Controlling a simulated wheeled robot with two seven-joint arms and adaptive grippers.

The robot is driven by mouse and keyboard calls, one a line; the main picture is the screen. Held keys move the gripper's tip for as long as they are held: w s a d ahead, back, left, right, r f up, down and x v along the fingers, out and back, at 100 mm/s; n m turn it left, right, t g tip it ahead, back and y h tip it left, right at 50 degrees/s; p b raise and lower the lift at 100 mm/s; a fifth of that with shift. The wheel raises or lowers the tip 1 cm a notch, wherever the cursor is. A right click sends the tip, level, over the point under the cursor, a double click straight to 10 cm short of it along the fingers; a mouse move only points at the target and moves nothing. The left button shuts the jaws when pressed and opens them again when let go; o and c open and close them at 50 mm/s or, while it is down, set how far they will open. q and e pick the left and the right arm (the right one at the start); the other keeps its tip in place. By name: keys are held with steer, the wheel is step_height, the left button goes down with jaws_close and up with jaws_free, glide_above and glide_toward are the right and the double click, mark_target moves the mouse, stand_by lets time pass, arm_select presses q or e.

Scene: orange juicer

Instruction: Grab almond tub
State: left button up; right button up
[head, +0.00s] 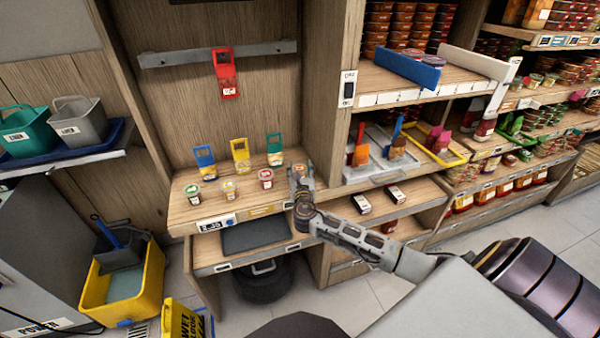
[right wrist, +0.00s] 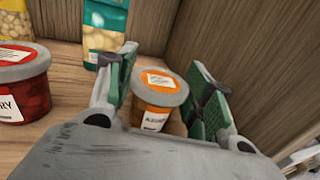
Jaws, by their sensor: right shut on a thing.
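My right gripper (head: 299,171) reaches to the right end of the shelf in the head view. Its two green-padded fingers stand on either side of the tub and are shut on it. The palm hides the tub's lower near part. My left gripper is not in view.
A red tub (head: 266,177) stands just left, with a yellow tub (head: 229,189) and a green tub (head: 193,193) farther left. A teal pouch (right wrist: 104,28) stands behind. A wooden side wall (head: 326,95) closes the right side.

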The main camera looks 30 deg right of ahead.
mark_target(300, 168)
steer(key=shift+r, duration=0.4)
step_height(300, 168, up, 3)
steer(key=shift+p, duration=0.35)
step_height(300, 168, up, 5)
steer(key=shift+f+p, duration=0.1)
steer(key=shift+p, duration=0.3)
steer(key=shift+r, duration=0.75)
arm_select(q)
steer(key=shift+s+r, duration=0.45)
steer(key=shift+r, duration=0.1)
